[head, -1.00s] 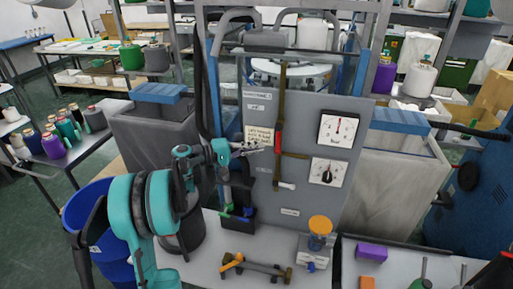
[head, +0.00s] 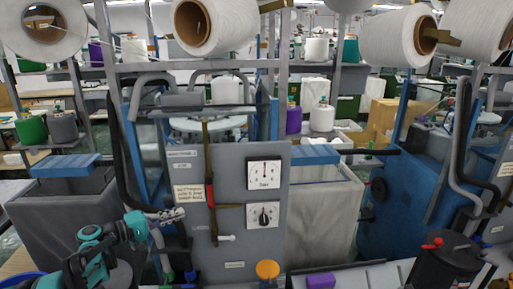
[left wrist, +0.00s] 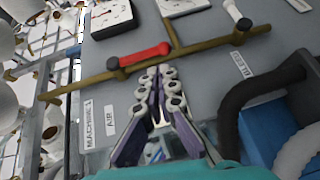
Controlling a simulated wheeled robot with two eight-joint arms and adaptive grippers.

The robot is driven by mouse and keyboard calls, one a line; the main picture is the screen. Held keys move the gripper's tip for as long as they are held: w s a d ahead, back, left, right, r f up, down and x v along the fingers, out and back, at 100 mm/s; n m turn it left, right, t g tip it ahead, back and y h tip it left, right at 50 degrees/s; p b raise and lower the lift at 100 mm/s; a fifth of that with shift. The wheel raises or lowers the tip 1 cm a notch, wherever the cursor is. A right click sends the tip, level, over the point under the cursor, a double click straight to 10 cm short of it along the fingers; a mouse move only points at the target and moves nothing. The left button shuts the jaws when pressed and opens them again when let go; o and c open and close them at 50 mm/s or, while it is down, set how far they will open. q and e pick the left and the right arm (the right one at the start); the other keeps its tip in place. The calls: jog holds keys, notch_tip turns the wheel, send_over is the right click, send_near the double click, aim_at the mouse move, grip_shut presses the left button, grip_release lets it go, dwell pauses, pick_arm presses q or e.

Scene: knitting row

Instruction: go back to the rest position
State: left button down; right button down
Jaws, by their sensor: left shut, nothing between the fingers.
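My left gripper (head: 172,216) is at the lower left of the head view, in front of the left edge of the grey machine panel (head: 224,170). Its fingers are shut and empty, and they also show in the left wrist view (left wrist: 165,85). There they point toward the brass pipe (left wrist: 190,48) and the red valve handle (left wrist: 145,55), apart from them as far as I can tell. In the head view the red handle (head: 210,196) lies along the upright pipe. My right gripper is not in view.
Two dials, an upper gauge (head: 264,174) and a lower dial (head: 263,215), are on the panel. An orange knob (head: 267,269) and a purple block (head: 321,282) are below. Grey bins flank the panel. Large yarn cones (head: 205,25) hang above.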

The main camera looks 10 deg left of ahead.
pick_arm(q)
jog(key=s+d+f+m+g+y+b, duration=0.1)
jog(key=s+d+f+m+g+y, duration=0.15)
jog(key=s+d, duration=0.45)
jog(key=s+d+f+m+g+y+b, duration=0.1)
jog(key=s+d+f+g+y, duration=0.15)
jog(key=s+d, duration=0.45)
jog(key=s+d+f+m+y+b, duration=0.1)
jog(key=s+d+f+m+y, duration=0.1)
jog(key=s+f+m+y, duration=0.3)
jog(key=s+f+y, duration=0.1)
jog(key=s+f, duration=0.3)
jog(key=s, duration=0.6)
jog(key=shift+s+y, duration=0.15)
jog(key=shift+y, duration=0.15)
